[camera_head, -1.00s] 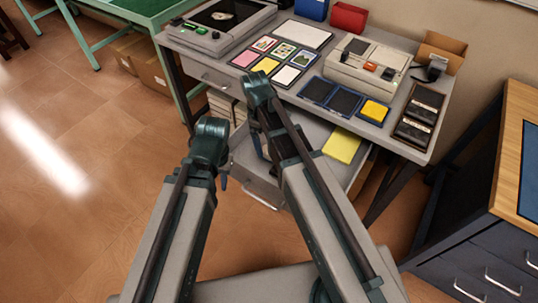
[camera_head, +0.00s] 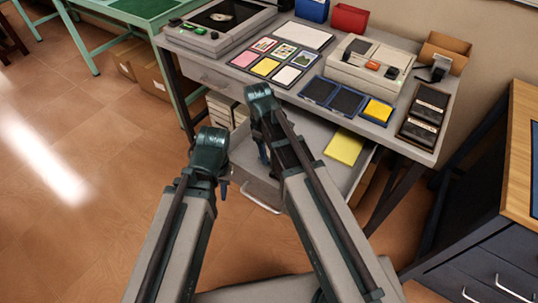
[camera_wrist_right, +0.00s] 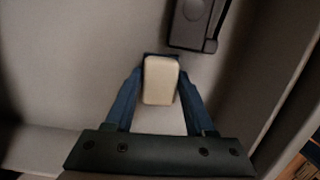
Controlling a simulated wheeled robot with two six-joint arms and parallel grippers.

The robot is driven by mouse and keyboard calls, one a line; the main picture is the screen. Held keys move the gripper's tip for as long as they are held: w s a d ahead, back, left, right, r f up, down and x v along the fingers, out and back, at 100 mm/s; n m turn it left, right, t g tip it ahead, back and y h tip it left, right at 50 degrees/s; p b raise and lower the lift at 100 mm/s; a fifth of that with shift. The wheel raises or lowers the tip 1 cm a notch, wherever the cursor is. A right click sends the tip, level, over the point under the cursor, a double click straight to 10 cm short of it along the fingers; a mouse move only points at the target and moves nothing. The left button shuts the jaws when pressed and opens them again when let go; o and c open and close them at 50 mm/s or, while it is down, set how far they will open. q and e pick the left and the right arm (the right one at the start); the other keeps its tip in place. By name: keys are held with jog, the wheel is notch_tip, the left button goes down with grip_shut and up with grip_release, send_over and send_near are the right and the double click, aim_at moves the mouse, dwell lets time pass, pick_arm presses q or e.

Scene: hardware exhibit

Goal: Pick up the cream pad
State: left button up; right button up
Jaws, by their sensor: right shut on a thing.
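The cream pad (camera_wrist_right: 160,82) is a small, pale, rounded block in the right wrist view. It sits between the blue fingers of my right gripper (camera_wrist_right: 160,85), which are shut on it. A pale grey surface, apparently the drawer floor, lies behind it; I cannot tell whether the pad touches it. In the head view my right arm reaches over the open drawer (camera_head: 316,133) and hides the pad and most of that gripper.
A dark grey object (camera_wrist_right: 197,22) lies just beyond the pad in the right wrist view. A yellow sheet (camera_head: 344,147) lies in the drawer's right part. The desk (camera_head: 383,131) above holds cards, ink pads and a grey machine (camera_head: 363,68). Floor at left is open.

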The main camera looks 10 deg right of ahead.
grip_shut()
jog(key=shift+r, duration=0.1)
notch_tip(320, 180, up, 10)
jog(key=p, duration=1)
